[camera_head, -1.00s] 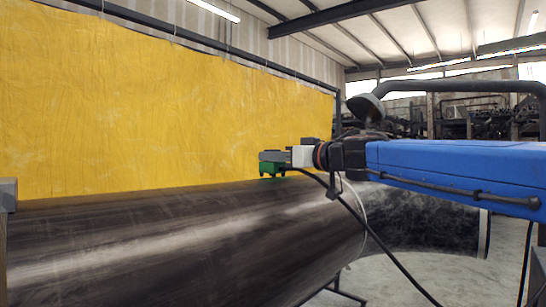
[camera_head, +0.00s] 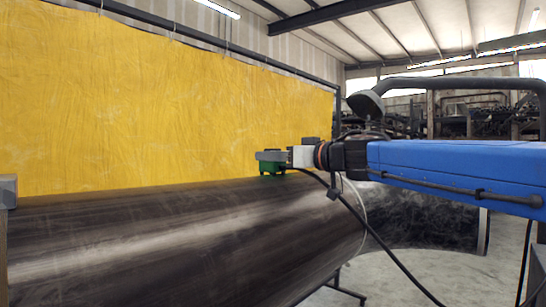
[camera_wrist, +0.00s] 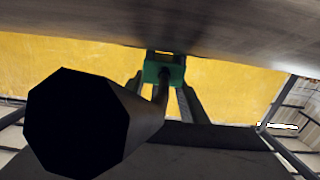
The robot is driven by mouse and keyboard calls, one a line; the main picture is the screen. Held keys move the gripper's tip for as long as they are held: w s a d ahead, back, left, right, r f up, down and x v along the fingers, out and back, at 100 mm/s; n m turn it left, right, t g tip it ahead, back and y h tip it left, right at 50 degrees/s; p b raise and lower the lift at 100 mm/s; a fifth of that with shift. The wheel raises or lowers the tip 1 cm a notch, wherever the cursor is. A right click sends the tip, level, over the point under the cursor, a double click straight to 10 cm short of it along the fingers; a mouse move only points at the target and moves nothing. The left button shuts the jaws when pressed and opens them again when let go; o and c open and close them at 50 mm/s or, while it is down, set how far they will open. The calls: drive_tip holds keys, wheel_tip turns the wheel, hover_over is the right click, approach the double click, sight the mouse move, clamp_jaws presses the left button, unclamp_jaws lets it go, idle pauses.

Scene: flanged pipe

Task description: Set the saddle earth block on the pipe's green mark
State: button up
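The saddle earth block (camera_head: 271,168) is a small green block, at the upper edge of the big dark pipe (camera_head: 180,235) in the head view. My gripper (camera_head: 271,156) reaches in from the right and is shut on it. In the wrist view the green block (camera_wrist: 164,70) sits between my finger ends (camera_wrist: 163,84), close under the pipe surface (camera_wrist: 220,40), which fills the top. Whether the block touches the pipe cannot be told. I cannot make out a green mark on the pipe in either view.
A yellow curtain (camera_head: 150,100) hangs behind the pipe. A pipe bend (camera_head: 430,215) lies to the right, beyond the pipe's end rim. A grey post (camera_head: 8,192) stands at the left edge. A dark cable (camera_head: 375,240) hangs below my arm.

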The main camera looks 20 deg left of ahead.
drive_tip(key=v, duration=1.7)
wheel_tip(320, 180, up, 9)
idle(0.6)
drive_tip(key=shift+s+d, duration=0.1)
